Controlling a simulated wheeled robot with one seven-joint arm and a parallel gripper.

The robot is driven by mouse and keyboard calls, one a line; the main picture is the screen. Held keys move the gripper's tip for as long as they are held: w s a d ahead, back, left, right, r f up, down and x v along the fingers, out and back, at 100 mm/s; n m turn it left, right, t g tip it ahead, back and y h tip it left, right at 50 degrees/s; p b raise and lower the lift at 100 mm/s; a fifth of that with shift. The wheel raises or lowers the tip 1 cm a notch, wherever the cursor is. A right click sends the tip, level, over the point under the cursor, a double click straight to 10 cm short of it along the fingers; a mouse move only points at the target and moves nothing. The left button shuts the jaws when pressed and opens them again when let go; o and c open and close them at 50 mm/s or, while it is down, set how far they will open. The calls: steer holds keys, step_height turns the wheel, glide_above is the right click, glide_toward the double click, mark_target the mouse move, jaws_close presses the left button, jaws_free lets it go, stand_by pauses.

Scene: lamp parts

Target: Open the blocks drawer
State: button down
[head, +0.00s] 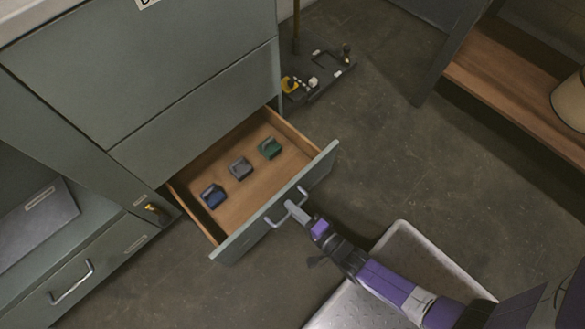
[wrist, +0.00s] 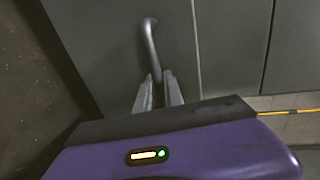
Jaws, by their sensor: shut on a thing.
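The blocks drawer (head: 246,198) is pulled well out of the grey-green cabinet in the head view. Inside its wooden tray lie a blue block (head: 213,195), a grey block (head: 240,168) and a green block (head: 270,148). My gripper (head: 293,207) is at the drawer's front and is shut on the metal drawer handle (head: 275,221). In the wrist view the two fingers of my gripper (wrist: 158,92) close around the lower end of the handle (wrist: 151,45). The exact contact between fingers and handle is partly hidden.
Another drawer with a handle (head: 72,284) is closed at the lower left. A key (head: 155,209) sits in the cabinet front. A wooden shelf (head: 515,75) stands at the right.

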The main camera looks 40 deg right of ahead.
steer(key=c, duration=1.5)
jaws_free()
steer(key=shift+o, duration=0.2)
steer(key=p+v, duration=0.2)
steer(key=v, duration=0.5)
steer(key=shift+s, duration=0.45)
